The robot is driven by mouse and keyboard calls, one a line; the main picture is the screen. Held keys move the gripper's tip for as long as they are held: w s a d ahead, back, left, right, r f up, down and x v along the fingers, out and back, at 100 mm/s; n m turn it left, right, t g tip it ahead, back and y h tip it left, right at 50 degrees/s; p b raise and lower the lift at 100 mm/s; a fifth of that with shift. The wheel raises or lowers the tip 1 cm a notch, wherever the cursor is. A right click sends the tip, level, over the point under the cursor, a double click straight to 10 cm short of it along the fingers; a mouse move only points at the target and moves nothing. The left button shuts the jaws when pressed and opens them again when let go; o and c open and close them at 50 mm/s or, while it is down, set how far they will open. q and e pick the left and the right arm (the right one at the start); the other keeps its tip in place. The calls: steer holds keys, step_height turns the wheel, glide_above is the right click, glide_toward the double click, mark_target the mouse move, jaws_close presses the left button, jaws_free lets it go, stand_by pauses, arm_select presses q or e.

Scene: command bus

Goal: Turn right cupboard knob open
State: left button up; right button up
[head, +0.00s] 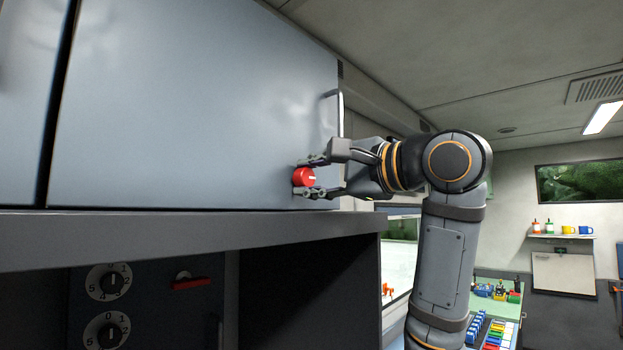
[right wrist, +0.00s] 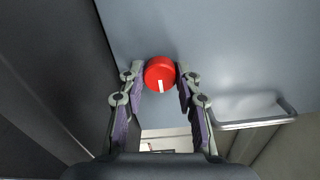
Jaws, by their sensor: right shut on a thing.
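The red cupboard knob (head: 304,178) sits low on the right part of the grey cupboard door (head: 190,110), which lies flat in its frame. A white mark shows on the knob. My right gripper (head: 312,177) reaches in from the right, with one finger above the knob and one below it, shut on it. In the right wrist view the knob (right wrist: 159,73) is between the two fingertips (right wrist: 159,78), its white mark pointing down the picture. My left gripper is not in view.
A metal handle (head: 340,112) stands out from the door's right edge, above my right gripper; it also shows in the right wrist view (right wrist: 252,122). A shelf ledge (head: 190,236) runs under the door. Below it is a panel with numbered dials (head: 108,282) and a red switch (head: 190,283).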

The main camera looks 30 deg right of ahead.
steer(key=o, duration=1.1)
steer(key=shift+d, duration=0.1)
steer(key=shift+o, duration=0.2)
steer(key=shift+s, duration=0.1)
steer(key=v, duration=1.1)
steer(key=shift+s+d, duration=0.15)
steer(key=shift+s, duration=0.2)
